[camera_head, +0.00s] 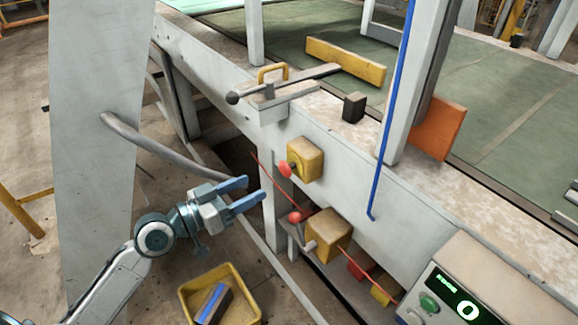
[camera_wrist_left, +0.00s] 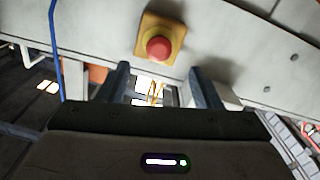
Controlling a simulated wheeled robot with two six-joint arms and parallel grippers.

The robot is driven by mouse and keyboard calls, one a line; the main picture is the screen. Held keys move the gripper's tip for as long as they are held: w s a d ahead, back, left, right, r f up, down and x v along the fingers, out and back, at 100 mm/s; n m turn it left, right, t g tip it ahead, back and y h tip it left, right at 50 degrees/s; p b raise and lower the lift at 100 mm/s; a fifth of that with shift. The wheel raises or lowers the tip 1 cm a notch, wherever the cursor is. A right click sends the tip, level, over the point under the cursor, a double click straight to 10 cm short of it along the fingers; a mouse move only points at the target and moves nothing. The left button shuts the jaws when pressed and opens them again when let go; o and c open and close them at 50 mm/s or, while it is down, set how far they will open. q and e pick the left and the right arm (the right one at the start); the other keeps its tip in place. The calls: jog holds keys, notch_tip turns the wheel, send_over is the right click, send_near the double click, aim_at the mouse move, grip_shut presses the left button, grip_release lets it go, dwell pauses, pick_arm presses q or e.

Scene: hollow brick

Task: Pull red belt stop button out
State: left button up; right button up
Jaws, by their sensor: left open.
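The red stop button (camera_head: 285,169) sticks out from the front of a yellow box (camera_head: 307,158) on the pale side beam. In the left wrist view the round red button (camera_wrist_left: 159,47) shows nearly face-on, on its yellow box (camera_wrist_left: 150,24). My left gripper (camera_head: 253,190) is open and empty, apart from the button, to its left and slightly lower in the head view. In the left wrist view the two blue-grey fingers (camera_wrist_left: 159,72) stand below and to either side of the button. My right gripper is not in view.
Below the button, a red ball (camera_head: 295,217) sits on a lever by a second yellow box (camera_head: 330,234), with a red cord (camera_head: 275,180) running past. A yellow bin (camera_head: 240,308) stands below my gripper. A control panel (camera_head: 455,285) is at lower right.

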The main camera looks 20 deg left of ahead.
aim_at(282, 173)
pick_arm(q)
jog(key=p+x, duration=0.2)
jog(key=x, duration=0.7)
jog(key=shift+r, duration=0.1)
jog(key=shift+w+d, duration=0.35)
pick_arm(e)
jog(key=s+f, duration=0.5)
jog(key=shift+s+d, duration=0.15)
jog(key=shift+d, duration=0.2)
pick_arm(q)
jog(key=shift+c, duration=0.2)
